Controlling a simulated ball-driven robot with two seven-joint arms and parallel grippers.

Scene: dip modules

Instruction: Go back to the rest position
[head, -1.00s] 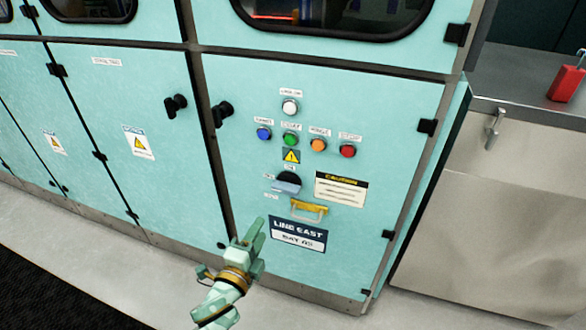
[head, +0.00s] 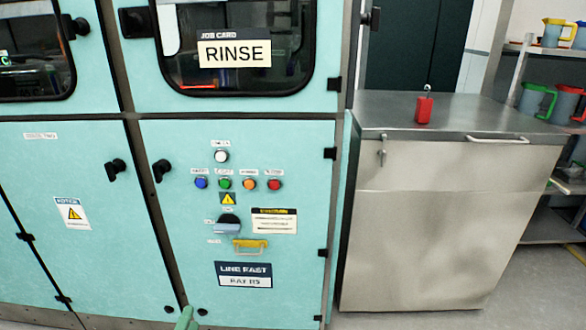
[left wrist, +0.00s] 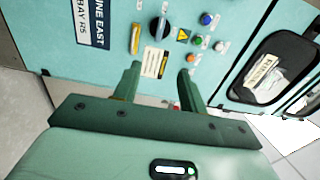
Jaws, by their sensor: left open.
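My left gripper (left wrist: 158,85) shows in the left wrist view with its two green fingers apart and nothing between them. In the head view only the tip of my left gripper (head: 186,318) shows at the bottom edge, in front of the teal cabinet (head: 170,260). The cabinet's panel carries white, blue, green, orange and red buttons, a dark rotary switch (head: 228,222) and a yellow handle (head: 250,244). The panel also shows sideways in the left wrist view, beyond the fingers. My right gripper is in neither view.
A steel counter (head: 430,220) stands right of the cabinet, with a red padlock-like object (head: 424,109) on top. Shelves with coloured jugs (head: 537,100) are at the far right. A RINSE card (head: 234,53) is on the upper window. Grey floor shows at lower right.

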